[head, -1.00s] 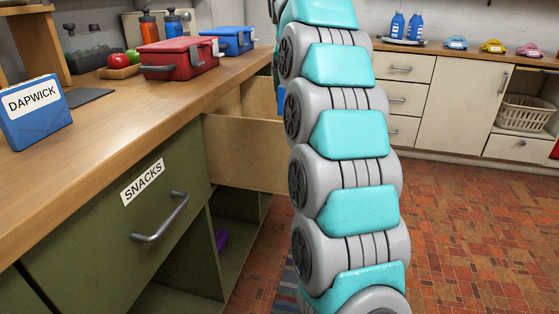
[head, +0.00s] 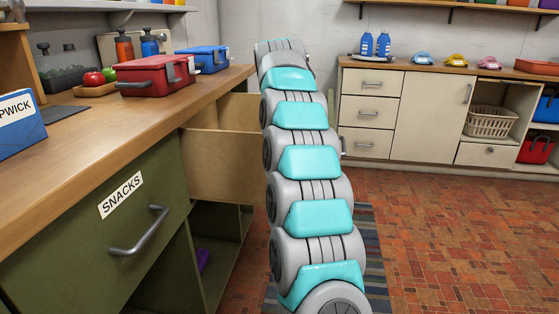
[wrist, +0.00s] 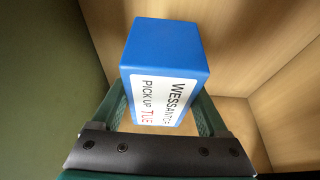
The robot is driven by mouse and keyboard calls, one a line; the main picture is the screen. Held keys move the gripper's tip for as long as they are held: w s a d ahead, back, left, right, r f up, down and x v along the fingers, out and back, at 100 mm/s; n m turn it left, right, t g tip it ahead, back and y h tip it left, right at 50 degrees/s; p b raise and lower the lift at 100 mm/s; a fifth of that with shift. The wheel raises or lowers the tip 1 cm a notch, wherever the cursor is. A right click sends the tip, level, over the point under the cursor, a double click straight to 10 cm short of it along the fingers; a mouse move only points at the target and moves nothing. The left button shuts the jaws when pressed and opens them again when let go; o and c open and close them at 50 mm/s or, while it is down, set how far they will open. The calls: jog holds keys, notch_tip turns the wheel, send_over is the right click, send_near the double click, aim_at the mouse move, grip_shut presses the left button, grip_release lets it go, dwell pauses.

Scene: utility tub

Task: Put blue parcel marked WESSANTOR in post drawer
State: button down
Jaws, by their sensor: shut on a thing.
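In the wrist view, the blue parcel (wrist: 165,47) has a white label reading WESSANTOR and "PICK UP TUE", partly cut off. My gripper (wrist: 163,100) is shut on it, one finger on each side. Around and below the parcel are light wooden panels (wrist: 265,60), like a drawer's inside, with a green surface at left. I cannot tell if the parcel touches the bottom. In the head view, a pulled-out drawer (head: 222,165) shows its wooden side left of my arm. Its front and any label are hidden, as are the parcel and my gripper.
A shut green drawer marked SNACKS (head: 140,225) is nearer. On the counter are another blue parcel (head: 15,125), cut off at the left edge, a red lunch box (head: 155,75) and a blue one (head: 205,58). The tiled floor (head: 460,235) at right is clear.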

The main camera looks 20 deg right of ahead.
jog(key=shift+f, duration=3.3)
jog(key=shift+f, duration=0.1)
grip_release()
jog(key=v, duration=1.2)
jog(key=shift+s, duration=0.1)
